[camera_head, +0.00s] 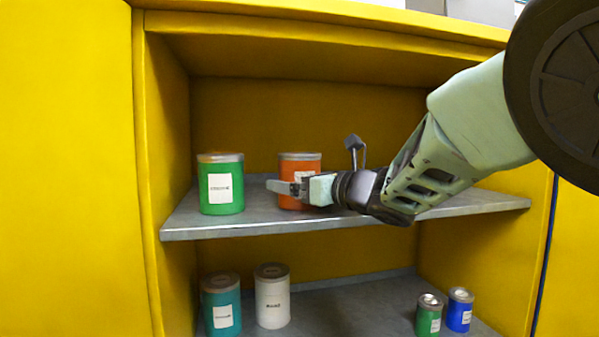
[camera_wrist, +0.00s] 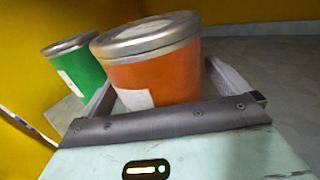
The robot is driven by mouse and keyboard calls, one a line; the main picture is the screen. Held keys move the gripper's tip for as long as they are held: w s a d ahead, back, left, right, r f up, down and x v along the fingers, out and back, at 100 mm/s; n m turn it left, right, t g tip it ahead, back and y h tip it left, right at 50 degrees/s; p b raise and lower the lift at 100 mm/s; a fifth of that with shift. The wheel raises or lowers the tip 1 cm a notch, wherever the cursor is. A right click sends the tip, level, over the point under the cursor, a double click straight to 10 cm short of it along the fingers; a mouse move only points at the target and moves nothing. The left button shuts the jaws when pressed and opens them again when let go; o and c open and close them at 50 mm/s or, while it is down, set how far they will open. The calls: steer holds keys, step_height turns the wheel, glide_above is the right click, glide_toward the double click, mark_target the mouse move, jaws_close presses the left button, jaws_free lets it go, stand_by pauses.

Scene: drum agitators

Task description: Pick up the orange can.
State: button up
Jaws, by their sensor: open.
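The orange can (camera_head: 300,168) stands upright on the upper grey shelf of the yellow cabinet, with a grey lid and a white label. It also shows in the wrist view (camera_wrist: 160,76), close in front of the gripper's palm. My gripper (camera_head: 287,187) is open at the can, its fingers pointing left in the head view. In the wrist view, my gripper (camera_wrist: 160,85) has a finger on each side of the can. Whether either finger touches the can I cannot tell. The can's lower part is partly hidden by the gripper in the head view.
A green can (camera_head: 221,184) stands left of the orange one on the upper shelf (camera_head: 255,222). The lower shelf (camera_head: 345,305) holds a teal can (camera_head: 221,305), a white can (camera_head: 272,297), and small green (camera_head: 429,315) and blue (camera_head: 459,310) cans. Yellow cabinet walls (camera_head: 165,120) enclose both shelves.

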steer(key=c, duration=1.4)
